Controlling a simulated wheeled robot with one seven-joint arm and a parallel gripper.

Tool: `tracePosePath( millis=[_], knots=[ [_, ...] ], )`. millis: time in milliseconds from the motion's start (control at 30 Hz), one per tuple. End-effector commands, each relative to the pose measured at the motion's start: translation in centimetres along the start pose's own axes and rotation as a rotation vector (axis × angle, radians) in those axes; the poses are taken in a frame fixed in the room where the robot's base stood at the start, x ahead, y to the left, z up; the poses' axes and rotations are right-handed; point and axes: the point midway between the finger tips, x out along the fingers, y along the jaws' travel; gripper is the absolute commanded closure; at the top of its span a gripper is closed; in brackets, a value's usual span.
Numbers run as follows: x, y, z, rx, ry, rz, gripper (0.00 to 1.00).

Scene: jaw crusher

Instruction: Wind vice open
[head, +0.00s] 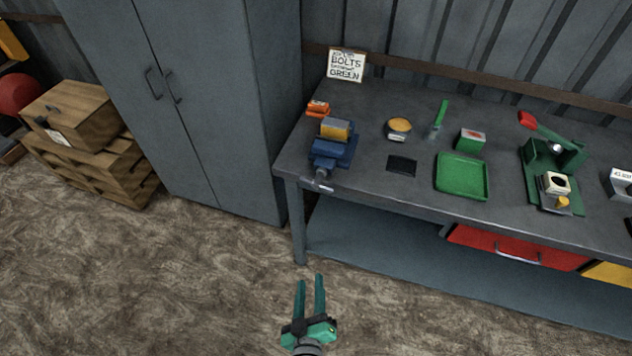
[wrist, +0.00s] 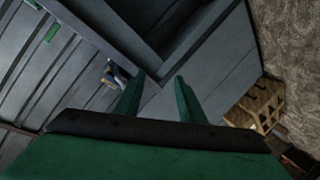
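The blue vice (head: 331,156) is mounted at the left front corner of the workbench in the head view. A yellowish block (head: 336,129) sits at its jaws. Its handle (head: 320,184) sticks out past the bench's front edge. My gripper (head: 310,278) is in front of the bench, below and apart from the vice, over the floor. Its two green fingers (wrist: 160,86) are spread with nothing between them. In the wrist view the vice (wrist: 115,74) shows small, just left of the fingers.
The bench (head: 385,194) also holds an orange item (head: 317,108), a round tin (head: 399,126), a green tray (head: 462,177) and a green lever device (head: 552,160). A grey cabinet (head: 215,90) stands left of it, beside wooden crates (head: 85,140). Floor before the bench is clear.

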Motion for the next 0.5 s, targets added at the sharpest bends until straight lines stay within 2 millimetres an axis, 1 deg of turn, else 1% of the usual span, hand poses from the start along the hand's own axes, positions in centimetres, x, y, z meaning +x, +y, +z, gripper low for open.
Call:
tracePosePath(
  millis=[33, 100, 167, 200, 333, 400, 500],
  knots=[
    [2.1, 0.4, -1.2, -0.037, 0.007, 0.027, 0.64],
    [4.5, 1.0, -2.4, -0.088, 0.004, 0.071, 0.64],
    [6.5, 1.7, -3.7, -0.128, 0.001, 0.113, 0.64],
    [7.7, 2.2, -4.7, -0.152, -0.001, 0.143, 0.64],
    [10.8, 3.9, -8.0, -0.209, -0.007, 0.241, 0.64],
    [12.0, 4.8, -9.7, -0.230, -0.010, 0.288, 0.64],
    [13.1, 5.7, -11.4, -0.249, -0.015, 0.340, 0.64]
  ],
)
